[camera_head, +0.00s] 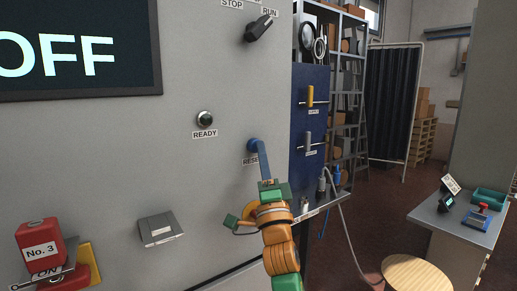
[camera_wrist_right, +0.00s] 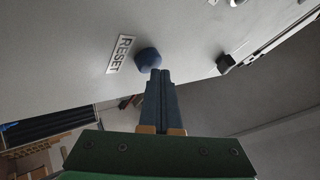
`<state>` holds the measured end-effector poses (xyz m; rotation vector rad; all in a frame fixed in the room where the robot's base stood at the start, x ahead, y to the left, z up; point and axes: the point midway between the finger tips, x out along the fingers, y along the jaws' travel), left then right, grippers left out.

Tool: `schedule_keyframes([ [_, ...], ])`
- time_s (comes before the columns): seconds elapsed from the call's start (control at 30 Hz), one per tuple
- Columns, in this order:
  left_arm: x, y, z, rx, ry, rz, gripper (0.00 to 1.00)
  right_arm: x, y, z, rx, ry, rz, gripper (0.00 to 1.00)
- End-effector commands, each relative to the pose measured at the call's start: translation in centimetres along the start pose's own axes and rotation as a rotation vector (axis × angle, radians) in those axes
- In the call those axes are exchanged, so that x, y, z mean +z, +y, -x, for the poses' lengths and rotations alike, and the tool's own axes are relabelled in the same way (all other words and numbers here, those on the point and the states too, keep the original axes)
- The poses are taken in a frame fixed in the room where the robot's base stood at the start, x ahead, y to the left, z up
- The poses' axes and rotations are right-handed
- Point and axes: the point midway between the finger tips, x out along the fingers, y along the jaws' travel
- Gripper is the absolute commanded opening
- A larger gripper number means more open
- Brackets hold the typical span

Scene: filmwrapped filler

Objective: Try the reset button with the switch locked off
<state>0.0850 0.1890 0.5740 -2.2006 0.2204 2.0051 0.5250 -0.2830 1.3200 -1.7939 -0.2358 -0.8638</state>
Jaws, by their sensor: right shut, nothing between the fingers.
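The blue reset button (camera_head: 253,145) sits on the grey panel (camera_head: 190,60) above a RESET label that my gripper partly covers. My right gripper (camera_head: 259,146) is shut and empty, its tips at the button; in the right wrist view the closed fingers (camera_wrist_right: 156,75) end at the button (camera_wrist_right: 148,59), and I cannot tell if they press it. The dark selector knob (camera_head: 258,28) sits under STOP and RUN labels. A red padlock (camera_head: 41,243) marked No. 3 hangs at the lower left over a red and yellow switch (camera_head: 84,268). The display (camera_head: 75,50) reads OFF. My left gripper is out of view.
A dull READY lamp (camera_head: 205,119) is on the panel, and a grey box (camera_head: 160,229) juts out below it. A narrow shelf (camera_head: 322,203) with a cable stands right of the panel. A side table (camera_head: 448,222) and round stool (camera_head: 415,273) are farther right.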

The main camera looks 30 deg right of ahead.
Motion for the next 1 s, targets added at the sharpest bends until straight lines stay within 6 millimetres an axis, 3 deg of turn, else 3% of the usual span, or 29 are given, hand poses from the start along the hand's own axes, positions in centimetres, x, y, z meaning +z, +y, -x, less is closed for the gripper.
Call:
schedule_keyframes([
  [1.0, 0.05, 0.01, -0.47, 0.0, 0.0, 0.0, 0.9, 0.43, 0.34, -0.57, 0.0, -0.001, -0.001, 0.0],
])
